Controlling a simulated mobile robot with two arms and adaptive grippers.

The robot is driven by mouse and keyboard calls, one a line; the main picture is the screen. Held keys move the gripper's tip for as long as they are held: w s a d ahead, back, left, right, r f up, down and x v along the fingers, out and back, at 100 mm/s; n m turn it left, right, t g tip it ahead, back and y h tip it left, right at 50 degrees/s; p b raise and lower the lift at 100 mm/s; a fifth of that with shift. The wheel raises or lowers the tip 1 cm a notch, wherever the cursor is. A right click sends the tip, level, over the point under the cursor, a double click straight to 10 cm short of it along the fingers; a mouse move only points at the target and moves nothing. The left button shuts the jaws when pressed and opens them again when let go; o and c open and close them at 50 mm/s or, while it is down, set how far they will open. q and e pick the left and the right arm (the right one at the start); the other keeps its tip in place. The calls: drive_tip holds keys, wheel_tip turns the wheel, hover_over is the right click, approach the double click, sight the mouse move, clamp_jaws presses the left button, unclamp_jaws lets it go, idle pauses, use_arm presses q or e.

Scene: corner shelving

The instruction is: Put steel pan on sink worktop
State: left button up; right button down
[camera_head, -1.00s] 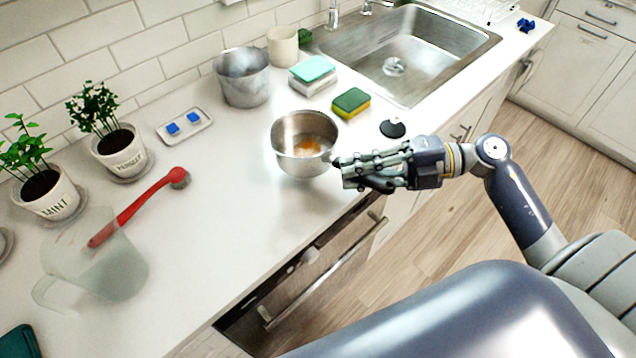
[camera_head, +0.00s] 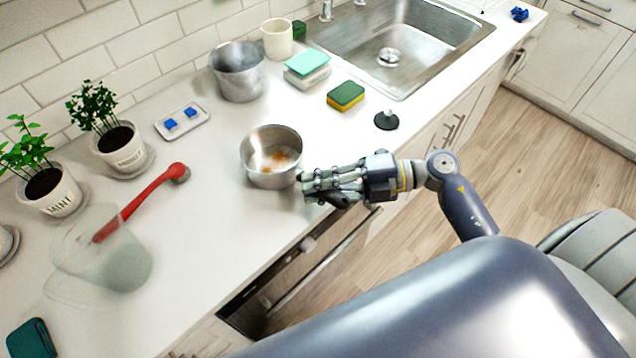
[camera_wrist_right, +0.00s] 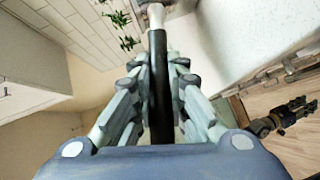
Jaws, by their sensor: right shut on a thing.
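The steel pan (camera_head: 254,172) has orange residue inside. In the head view it is upright over the white counter, left of the sink; I cannot tell whether its base touches. My right gripper (camera_head: 308,187) is shut on the pan's handle, at the pan's right side. In the right wrist view the dark handle (camera_wrist_right: 160,85) runs between the fingers of my right gripper (camera_wrist_right: 157,75). The sink (camera_head: 385,50) with its worktop (camera_head: 345,125) lies at the back right. A dark jointed shape, perhaps my left gripper (camera_wrist_right: 285,115), shows at the wrist view's right edge.
A sponge (camera_head: 346,95), black stopper (camera_head: 386,120), stacked sponges (camera_head: 307,64), a metal pot (camera_head: 238,72) and cup (camera_head: 277,38) stand near the sink. A red brush (camera_head: 140,202), clear jug (camera_head: 110,255) and potted plants (camera_head: 122,148) are left. Some counter between is clear.

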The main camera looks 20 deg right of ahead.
drive_tip(key=shift+f, duration=0.1)
drive_tip(key=c, duration=1.6)
unclamp_jaws()
drive_tip(key=shift+d, duration=0.1)
drive_tip(key=b+v, duration=0.3)
drive_tip(key=v, duration=0.9)
drive_tip(key=shift+b, duration=0.4)
